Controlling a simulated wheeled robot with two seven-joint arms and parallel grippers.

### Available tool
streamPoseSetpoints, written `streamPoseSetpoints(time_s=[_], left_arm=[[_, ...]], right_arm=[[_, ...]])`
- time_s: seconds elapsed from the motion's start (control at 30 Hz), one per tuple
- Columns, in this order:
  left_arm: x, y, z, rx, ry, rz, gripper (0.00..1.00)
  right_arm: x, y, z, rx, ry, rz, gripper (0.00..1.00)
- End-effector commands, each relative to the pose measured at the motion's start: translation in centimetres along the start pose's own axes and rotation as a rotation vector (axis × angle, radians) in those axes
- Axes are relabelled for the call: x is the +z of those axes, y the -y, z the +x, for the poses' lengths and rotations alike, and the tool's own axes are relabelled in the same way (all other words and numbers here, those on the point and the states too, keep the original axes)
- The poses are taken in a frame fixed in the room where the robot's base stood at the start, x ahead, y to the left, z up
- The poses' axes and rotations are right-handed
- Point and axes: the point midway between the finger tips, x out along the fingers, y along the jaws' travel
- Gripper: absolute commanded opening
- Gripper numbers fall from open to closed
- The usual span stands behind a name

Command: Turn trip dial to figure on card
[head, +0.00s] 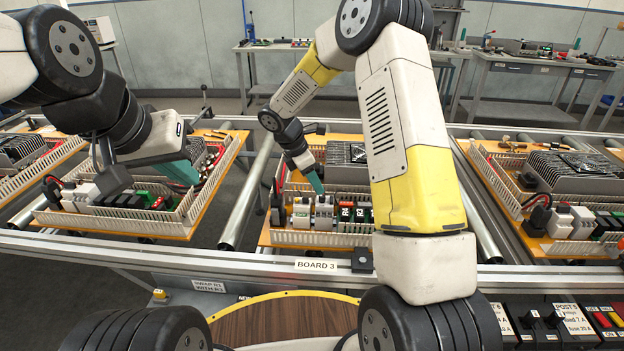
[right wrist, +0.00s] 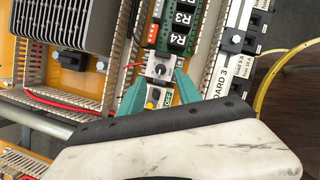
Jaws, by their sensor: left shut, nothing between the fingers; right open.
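The trip dial (right wrist: 160,70) is a dark round knob on a light grey module, seen in the right wrist view. The teal fingers of my right gripper (right wrist: 161,80) are open, one on each side of this module. I cannot tell whether they touch it. In the head view my right gripper (head: 315,181) reaches down over the middle board, and the dial's face cannot be made out. My left gripper (head: 181,172) is shut and empty above the left board.
Relays marked R2, R3 and R4 (right wrist: 184,18) sit close beside the dial module. A module with a yellow button (right wrist: 153,103) adjoins it. Slotted duct walls (head: 322,239) edge the middle board. A BOARD 3 label (head: 316,265) is on the front rail. A finned heatsink (head: 347,165) stands behind.

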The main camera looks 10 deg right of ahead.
Motion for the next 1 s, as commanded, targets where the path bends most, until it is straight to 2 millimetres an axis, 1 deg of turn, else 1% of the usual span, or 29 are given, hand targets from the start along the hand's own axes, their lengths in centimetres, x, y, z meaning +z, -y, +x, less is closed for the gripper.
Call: streamPoseSetpoints(time_s=[0.03, 0.1, 0.2, 0.3, 0.43, 0.67, 0.77, 0.8, 0.87, 0.9, 1.0], left_arm=[[0.0, 0.0, 0.0, 0.0, 0.0, 0.0, 0.0], [0.0, 0.0, 0.0, 0.0, 0.0, 0.0, 0.0], [0.0, 0.0, 0.0, 0.0, 0.0, 0.0, 0.0], [0.0, 0.0, 0.0, 0.0, 0.0, 0.0, 0.0], [0.0, 0.0, 0.0, 0.0, 0.0, 0.0, 0.0], [0.0, 0.0, 0.0, 0.0, 0.0, 0.0, 0.0], [0.0, 0.0, 0.0, 0.0, 0.0, 0.0, 0.0], [0.0, 0.0, 0.0, 0.0, 0.0, 0.0, 0.0], [0.0, 0.0, 0.0, 0.0, 0.0, 0.0, 0.0], [0.0, 0.0, 0.0, 0.0, 0.0, 0.0, 0.0], [0.0, 0.0, 0.0, 0.0, 0.0, 0.0, 0.0]], right_arm=[[0.0, 0.1, 1.0, -0.004, -0.001, 0.001, 0.4], [0.0, 0.1, 2.1, -0.004, -0.001, 0.001, 0.4], [0.0, 0.1, 3.5, -0.003, -0.001, 0.002, 0.4], [0.0, 0.0, 4.5, -0.001, -0.001, 0.002, 0.4], [0.0, 0.1, 5.1, -0.001, -0.001, 0.003, 0.4], [0.0, 0.1, 5.2, -0.001, -0.001, 0.003, 0.4], [0.0, 0.1, 5.2, -0.001, -0.001, 0.003, 0.23], [0.0, 0.1, 5.2, -0.001, -0.001, 0.003, 0.15], [0.0, 0.1, 5.2, -0.001, -0.001, 0.003, 0.03], [0.0, 0.1, 5.2, -0.001, -0.001, 0.003, 0.0], [0.0, 0.0, 5.2, 0.0, -0.001, 0.004, 0.0]])
